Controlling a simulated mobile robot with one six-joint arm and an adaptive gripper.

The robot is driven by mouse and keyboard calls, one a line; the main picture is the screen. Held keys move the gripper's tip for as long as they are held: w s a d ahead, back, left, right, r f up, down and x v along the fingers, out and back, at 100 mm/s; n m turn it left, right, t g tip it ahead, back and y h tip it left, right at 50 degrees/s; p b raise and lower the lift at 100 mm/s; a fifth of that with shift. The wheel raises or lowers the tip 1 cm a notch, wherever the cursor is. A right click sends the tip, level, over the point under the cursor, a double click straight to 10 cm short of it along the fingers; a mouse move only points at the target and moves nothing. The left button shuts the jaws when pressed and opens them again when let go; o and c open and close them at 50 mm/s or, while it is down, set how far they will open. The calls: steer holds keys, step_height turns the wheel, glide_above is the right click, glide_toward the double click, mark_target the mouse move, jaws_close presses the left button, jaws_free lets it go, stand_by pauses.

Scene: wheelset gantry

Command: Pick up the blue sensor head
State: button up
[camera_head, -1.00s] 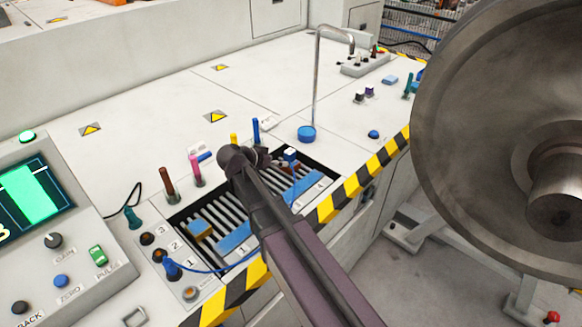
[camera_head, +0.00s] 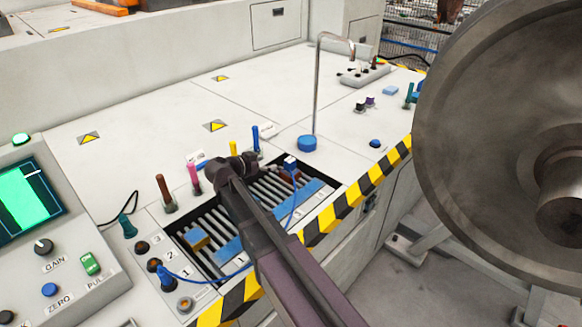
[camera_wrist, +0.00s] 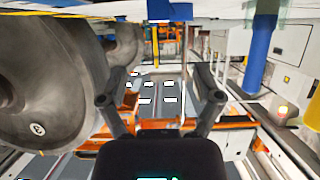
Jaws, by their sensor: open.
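The blue sensor head (camera_head: 290,163) is a small block with a white part. It sits at the far right of the slotted tray (camera_head: 176,240), with a blue cable near it. My gripper (camera_head: 246,161) is just left of it in the head view, over the back of the tray and apart from it. In the wrist view my gripper (camera_wrist: 160,98) has its two fingers spread with nothing between them. A blue block (camera_wrist: 170,11) shows at the top edge there; I cannot tell if it is the sensor head.
Brown (camera_head: 166,193), pink (camera_head: 195,178), yellow (camera_head: 233,149) and blue (camera_head: 256,138) posts stand behind the tray. A bent metal rod rises from a blue base (camera_head: 307,144). A large wheel (camera_head: 490,130) fills the right.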

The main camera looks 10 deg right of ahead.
mark_target(290, 160)
steer(key=shift+b+x, duration=1.2)
steer(key=shift+x, duration=2.35)
steer(key=shift+f, duration=0.1)
steer(key=shift+b+x, duration=1.05)
steer(key=shift+x, duration=1.5)
jaws_close()
